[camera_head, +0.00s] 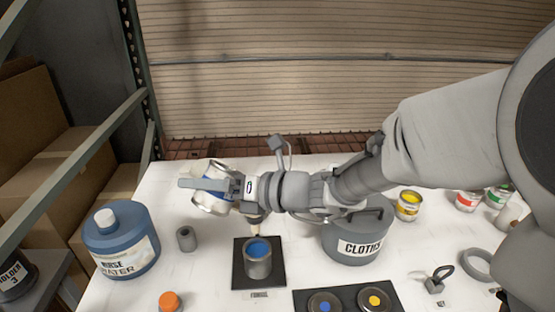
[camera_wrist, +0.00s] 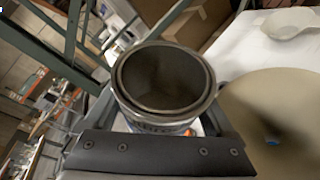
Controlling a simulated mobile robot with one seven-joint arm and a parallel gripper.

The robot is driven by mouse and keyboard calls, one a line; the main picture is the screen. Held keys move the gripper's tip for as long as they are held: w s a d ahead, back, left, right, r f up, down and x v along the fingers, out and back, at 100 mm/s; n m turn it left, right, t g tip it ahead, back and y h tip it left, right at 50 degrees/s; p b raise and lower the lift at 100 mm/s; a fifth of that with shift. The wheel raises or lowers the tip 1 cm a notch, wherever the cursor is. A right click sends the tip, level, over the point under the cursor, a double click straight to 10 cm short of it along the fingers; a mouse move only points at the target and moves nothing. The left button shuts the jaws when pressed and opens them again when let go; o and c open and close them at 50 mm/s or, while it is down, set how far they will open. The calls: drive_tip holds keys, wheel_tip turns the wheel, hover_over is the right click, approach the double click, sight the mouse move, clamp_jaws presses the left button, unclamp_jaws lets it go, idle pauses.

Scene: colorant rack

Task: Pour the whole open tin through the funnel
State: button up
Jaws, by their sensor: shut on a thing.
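My gripper (camera_head: 222,188) is shut on an open metal tin (camera_head: 208,203) with a blue and white label. The tin is strongly tilted, above and left of a grey cup (camera_head: 258,267) on a black mat. Blue shows inside the cup. In the wrist view the tin's round mouth (camera_wrist: 165,82) faces the camera; its inside looks dark, with no paint visible. A large pale, blurred round surface (camera_wrist: 270,115) with a small blue spot lies beside the tin there, probably the funnel. In the head view a tan tip (camera_head: 257,226) shows below my wrist, mostly hidden.
A blue water jug (camera_head: 120,250) and a small grey cylinder (camera_head: 186,239) stand left. A grey lidded pot (camera_head: 357,240) stands right of the cup. A black tray (camera_head: 347,298) is in front. Yellow (camera_head: 408,206) and red (camera_head: 466,201) tins stand farther right. A pale bowl (camera_wrist: 290,22) shows in the wrist view.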

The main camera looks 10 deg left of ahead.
sight(217, 169)
drive_tip(key=shift+f, duration=0.1)
drive_tip(key=shift+r+m+y+p, duration=0.3)
drive_tip(key=shift+r+m+y, duration=0.15)
drive_tip(key=shift+m, duration=0.4)
drive_tip(key=shift+r+m+y+p, duration=0.35)
drive_tip(key=shift+r+m, duration=0.1)
drive_tip(key=shift+m, duration=0.4)
idle(0.7)
drive_tip(key=shift+w+d+f+m+y+b, duration=0.15)
drive_tip(key=shift+f+m+y+b, duration=0.2)
drive_tip(key=shift+m+b, duration=0.35)
idle(0.4)
drive_tip(key=shift+w+d+r+m+y, duration=0.15)
drive_tip(key=shift+w+d+r+m, duration=0.1)
drive_tip(key=shift+w+m, duration=0.2)
drive_tip(key=shift+w+d+r+m+y, duration=0.1)
drive_tip(key=shift+w+d+r+m, duration=0.15)
drive_tip(key=shift+w+m, duration=0.15)
drive_tip(key=shift+w+r+m+y+p, duration=0.1)
drive_tip(key=shift+r+m+y+p, duration=0.25)
drive_tip(key=shift+m+p, duration=0.75)
drive_tip(key=shift+w+d+r+m+t+y+p, duration=0.3)
drive_tip(key=shift+m+p, duration=0.55)
drive_tip(key=shift+p, duration=0.8)
drive_tip(key=shift+w+d+r+m+t+y+p, duration=0.1)
drive_tip(key=shift+w+r+m+t+y+p, duration=0.25)
drive_tip(key=shift+m+p, duration=0.85)
